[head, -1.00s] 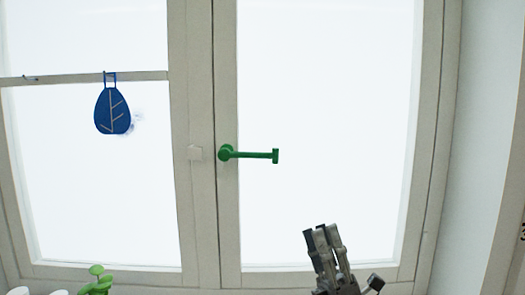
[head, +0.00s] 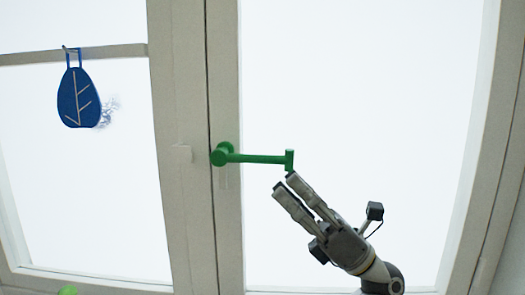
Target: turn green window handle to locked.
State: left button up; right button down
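The green window handle (head: 258,158) is mounted on the middle frame of the window. Its lever points right and lies almost level, with a short crosspiece at its end.
A blue leaf-shaped ornament (head: 78,97) hangs from the crossbar of the left window. A bit of green (head: 68,290) shows at the bottom left. The glass right of the handle is clear.

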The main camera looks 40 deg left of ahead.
aim_at(261, 159)
pick_arm(q)
jog(key=p+x, duration=0.2)
jog(key=x, duration=0.4)
jog(key=shift+a+r+p, duration=0.15)
jog(key=shift+a+p, duration=0.05)
jog(key=shift+p, duration=0.15)
jog(key=shift+s+a+r, duration=0.2)
jog(key=shift+a+r, duration=0.15)
jog(key=shift+a, duration=0.1)
jog(key=shift+w, duration=0.1)
jog(key=shift+c, duration=0.3)
grip_shut()
